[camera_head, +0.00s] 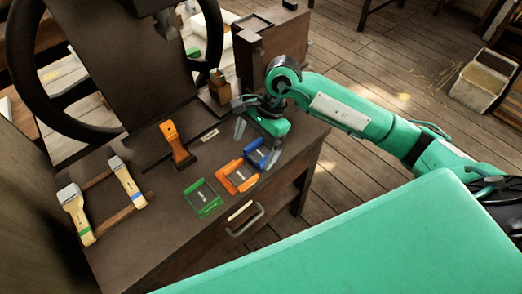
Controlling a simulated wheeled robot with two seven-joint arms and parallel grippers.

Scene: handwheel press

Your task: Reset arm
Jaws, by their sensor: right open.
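My right arm reaches in from the right, and its gripper (257,141) is open and empty above the right part of the dark workbench (165,225). It hangs over or close to the blue frame (259,154) and partly covers it; I cannot tell the exact height. An orange frame (238,177) and a green frame (203,199) lie in a row to the left of the blue one. The press (125,50) with its large dark handwheel (28,85) stands at the back left. My left gripper is not in view.
An orange-handled tool (177,143) stands at the foot of the press. Two wooden-handled tools (128,183) (76,214) rest on a rack at the left. A small wooden block (219,92) stands behind my gripper. A drawer handle (245,220) juts from the bench front.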

